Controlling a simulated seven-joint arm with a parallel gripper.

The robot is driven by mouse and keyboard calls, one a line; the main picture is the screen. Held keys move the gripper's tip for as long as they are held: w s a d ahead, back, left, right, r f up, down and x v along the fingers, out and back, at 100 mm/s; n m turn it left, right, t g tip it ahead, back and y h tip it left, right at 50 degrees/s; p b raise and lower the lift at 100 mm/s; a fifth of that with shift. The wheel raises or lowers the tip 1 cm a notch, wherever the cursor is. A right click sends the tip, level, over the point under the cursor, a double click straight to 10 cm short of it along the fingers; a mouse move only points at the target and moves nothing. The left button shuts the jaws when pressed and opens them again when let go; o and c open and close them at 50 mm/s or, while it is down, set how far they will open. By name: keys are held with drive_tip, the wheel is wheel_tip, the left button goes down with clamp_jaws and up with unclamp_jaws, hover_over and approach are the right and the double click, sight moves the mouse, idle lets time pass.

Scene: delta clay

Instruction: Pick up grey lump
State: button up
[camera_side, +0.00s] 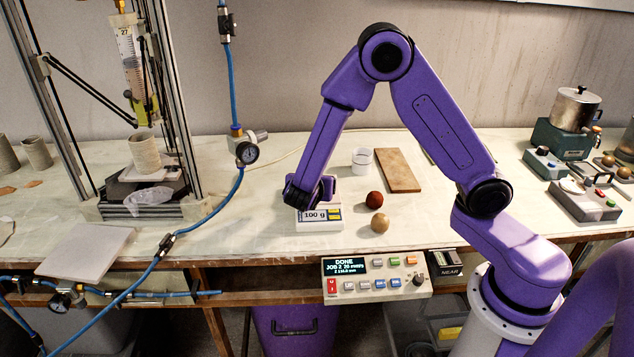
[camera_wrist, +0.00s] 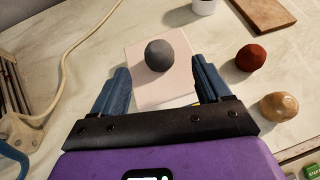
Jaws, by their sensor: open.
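The grey lump (camera_wrist: 159,55) is a round dark grey ball resting on a square pale plate (camera_wrist: 138,88) in the wrist view. My gripper (camera_wrist: 162,76) is open, with its two blue fingers apart. The lump lies between and slightly beyond the fingertips, and I see no finger touching it. In the side view my gripper (camera_side: 310,198) is low over the scale (camera_side: 318,222), whose display reads 100 g. The lump is hidden there behind my gripper.
A red-brown lump (camera_side: 374,199) and a tan lump (camera_side: 380,223) lie to the right of the scale. A small white cup (camera_side: 362,160) and a wooden board (camera_side: 399,171) stand behind. A blue hose (camera_side: 215,212) with a gauge runs on the left. A control panel (camera_side: 376,276) is at the front edge.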

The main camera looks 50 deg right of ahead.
drive_tip(key=shift+x, duration=2.85)
drive_tip(key=shift+a, duration=0.1)
drive_tip(key=c, duration=1.2)
drive_tip(key=shift+c, duration=0.2)
